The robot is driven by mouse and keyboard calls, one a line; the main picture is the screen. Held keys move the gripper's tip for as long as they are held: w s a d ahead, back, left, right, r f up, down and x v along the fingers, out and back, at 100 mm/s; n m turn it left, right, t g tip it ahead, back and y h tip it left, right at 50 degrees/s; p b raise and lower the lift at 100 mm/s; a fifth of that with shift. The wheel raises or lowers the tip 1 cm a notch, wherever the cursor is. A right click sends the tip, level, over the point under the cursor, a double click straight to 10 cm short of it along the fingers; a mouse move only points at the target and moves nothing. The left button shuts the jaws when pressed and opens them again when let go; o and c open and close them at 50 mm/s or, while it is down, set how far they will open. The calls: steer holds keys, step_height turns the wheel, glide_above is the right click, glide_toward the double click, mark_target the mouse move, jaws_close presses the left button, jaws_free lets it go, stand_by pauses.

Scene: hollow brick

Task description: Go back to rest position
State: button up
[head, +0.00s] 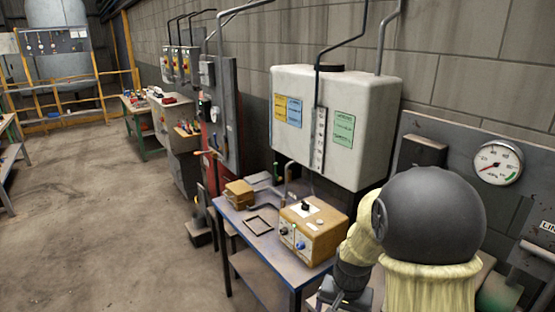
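My arm fills the lower right of the head view, with a dark round joint and cream covers. What looks like my gripper (343,296) is at the bottom edge, in front of the near right corner of the blue-edged table (235,222). It is small and partly cut off, so its fingers and anything between them cannot be made out. A dark, hollow square frame (260,226) lies flat on the table, left of a tan control box (314,230) and apart from my arm.
A small tan box (239,193) stands at the table's far left. More machines line the wall further back. The concrete floor (110,225) at left is clear.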

steer(key=s+r+n+t, duration=0.1)
steer(key=s+r+n, duration=0.3)
steer(key=s, duration=0.6)
steer(key=shift+r+n+t, duration=0.3)
steer(key=shift+r+t, duration=0.05)
steer(key=shift+t, duration=0.05)
steer(key=shift+a, duration=0.1)
stand_by(0.4)
